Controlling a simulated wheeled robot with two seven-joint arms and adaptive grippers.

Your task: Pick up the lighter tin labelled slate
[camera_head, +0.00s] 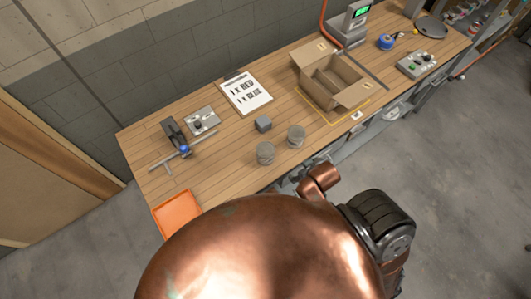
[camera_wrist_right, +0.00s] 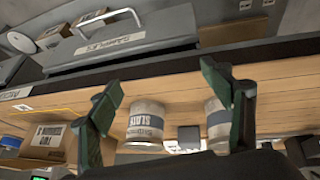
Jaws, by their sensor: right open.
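Two grey tins stand side by side near the table's front edge in the head view, a left tin (camera_head: 266,153) and a right tin (camera_head: 296,137). The right wrist view looks upside down. There, one tin (camera_wrist_right: 145,122) shows a band that seems to read SLATE; the other tin (camera_wrist_right: 216,122) has a blue-grey band, partly hidden by a finger, its wording unreadable. My right gripper (camera_wrist_right: 161,80) is open and empty, its fingers spread in front of the tins, apart from them as far as I can tell. Which tin is lighter does not show. My left gripper is not in view.
A small grey block (camera_head: 263,124) sits behind the tins. An open cardboard box (camera_head: 345,96) stands to their right, a clipboard (camera_head: 246,95) behind. A metal stand (camera_head: 174,157) and orange tray (camera_head: 177,215) are at left. Bare wood lies left of the tins.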

